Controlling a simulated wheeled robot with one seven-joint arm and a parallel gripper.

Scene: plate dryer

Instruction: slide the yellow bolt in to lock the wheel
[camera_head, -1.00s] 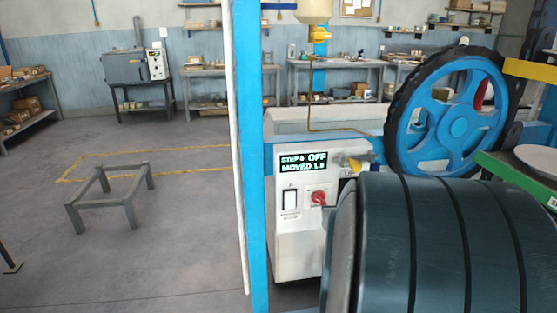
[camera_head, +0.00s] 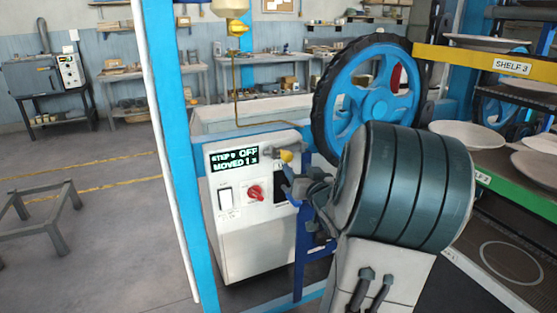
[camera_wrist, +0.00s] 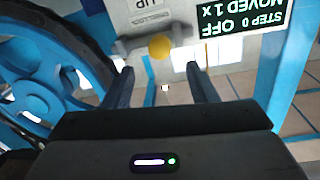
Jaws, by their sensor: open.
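The bolt's yellow knob (camera_head: 286,156) sits at the upper right of the white control box, beside the wheel's lower left edge. In the wrist view, turned upside down, the yellow knob (camera_wrist: 160,46) shows on a grey bolt bar (camera_wrist: 135,43). The blue wheel (camera_head: 345,128) has a dark toothed rim; part of the wheel (camera_wrist: 35,68) fills the left of the wrist view. My gripper (camera_wrist: 161,76) is open, its two fingers apart, with the knob beyond the tips and roughly centred between them. In the head view my arm partly hides the gripper just below the knob.
The white control box (camera_head: 232,240) carries a display reading STEP 0 OFF, MOVED 1 X, a white switch (camera_head: 226,198) and a red knob (camera_head: 255,192). A blue post (camera_head: 172,130) stands at its left. Shelves with plates (camera_head: 468,134) stand at the right.

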